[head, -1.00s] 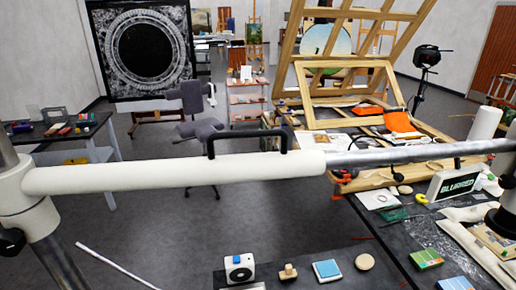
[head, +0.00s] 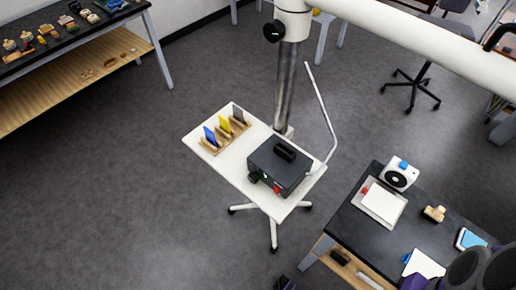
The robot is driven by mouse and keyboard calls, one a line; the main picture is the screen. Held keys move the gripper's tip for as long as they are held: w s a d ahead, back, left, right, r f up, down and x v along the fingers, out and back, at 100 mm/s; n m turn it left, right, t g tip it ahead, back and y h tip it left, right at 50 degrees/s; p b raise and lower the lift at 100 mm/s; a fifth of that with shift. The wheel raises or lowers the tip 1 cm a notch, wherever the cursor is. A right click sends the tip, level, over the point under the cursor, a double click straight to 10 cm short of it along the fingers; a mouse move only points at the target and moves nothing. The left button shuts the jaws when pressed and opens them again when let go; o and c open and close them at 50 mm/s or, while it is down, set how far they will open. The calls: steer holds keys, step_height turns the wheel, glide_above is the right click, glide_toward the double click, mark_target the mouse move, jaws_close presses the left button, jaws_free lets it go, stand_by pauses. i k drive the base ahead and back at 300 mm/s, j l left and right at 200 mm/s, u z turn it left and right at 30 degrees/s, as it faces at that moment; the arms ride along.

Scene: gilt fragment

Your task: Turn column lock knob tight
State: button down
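The column lock knob (head: 274,31) is a small black round knob. It sticks out to the left from the white collar (head: 294,22) on the steel column (head: 288,85), at the top middle of the head view. From this view I cannot tell how tight it is. A thick white boom arm (head: 430,40) runs from the collar to the upper right. No gripper fingers show, and nothing touches the knob. Dark rounded parts at the lower right corner look like part of my arm.
A white wheeled stand (head: 235,170) below the column carries a black box (head: 280,165) and a wooden rack of coloured cards. A dark worktable (head: 400,235) stands at lower right, a bench (head: 85,50) at upper left. Grey floor at left is clear.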

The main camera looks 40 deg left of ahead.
mark_target(274, 30)
steer(key=u, duration=1.5)
